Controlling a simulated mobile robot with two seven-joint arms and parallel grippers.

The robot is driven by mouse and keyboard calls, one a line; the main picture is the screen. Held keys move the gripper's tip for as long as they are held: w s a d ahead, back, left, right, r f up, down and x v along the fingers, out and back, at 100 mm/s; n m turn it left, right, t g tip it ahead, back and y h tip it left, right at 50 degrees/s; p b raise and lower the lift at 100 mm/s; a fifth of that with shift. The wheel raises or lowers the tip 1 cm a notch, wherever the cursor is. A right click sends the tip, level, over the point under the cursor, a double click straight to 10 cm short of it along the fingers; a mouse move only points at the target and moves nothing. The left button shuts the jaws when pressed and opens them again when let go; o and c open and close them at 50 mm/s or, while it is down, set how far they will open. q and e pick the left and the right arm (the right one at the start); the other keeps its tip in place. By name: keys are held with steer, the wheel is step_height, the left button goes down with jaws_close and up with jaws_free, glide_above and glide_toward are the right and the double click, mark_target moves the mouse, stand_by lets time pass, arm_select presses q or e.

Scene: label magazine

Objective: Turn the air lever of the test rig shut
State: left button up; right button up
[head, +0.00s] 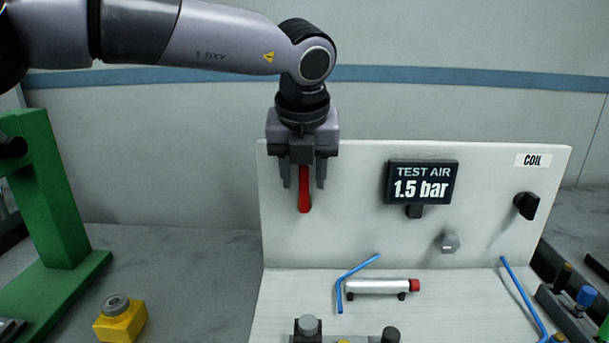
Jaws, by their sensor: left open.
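The test rig is a white panel (330,220) with a white base. A red lever (304,196) on the left of its upright panel points down. My left gripper (304,184) comes from above, with its fingers pointing down on either side of the lever's upper part. The gripper is open, and I cannot tell whether either finger touches the lever. The lever's top and pivot are hidden behind the gripper. A black display (422,183) on the panel reads "TEST AIR 1.5 bar". My right gripper is not in view.
A black knob (527,205) sits under a "COIL" label (533,160). A silver cylinder (378,287) with a red end and a blue tube (341,290) is on the base. A green stand (45,190) and a yellow block (121,322) are at left. The grey bench between is clear.

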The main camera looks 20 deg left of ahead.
arm_select(q)
steer(key=shift+w+f, duration=0.2)
steer(key=shift+f, duration=0.3)
jaws_close()
steer(key=shift+d+r+y, duration=0.1)
steer(key=shift+y, duration=0.2)
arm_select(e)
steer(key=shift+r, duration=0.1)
arm_select(q)
steer(key=d+y+p, duration=0.1)
steer(key=y, duration=0.1)
steer(key=m+g+y+p, duration=0.1)
steer(key=y+p, duration=0.1)
steer(key=w+d+y+p, duration=0.1)
steer(key=y, duration=0.1)
steer(key=shift+d+f+p, duration=0.3)
steer(key=shift+f, duration=0.1)
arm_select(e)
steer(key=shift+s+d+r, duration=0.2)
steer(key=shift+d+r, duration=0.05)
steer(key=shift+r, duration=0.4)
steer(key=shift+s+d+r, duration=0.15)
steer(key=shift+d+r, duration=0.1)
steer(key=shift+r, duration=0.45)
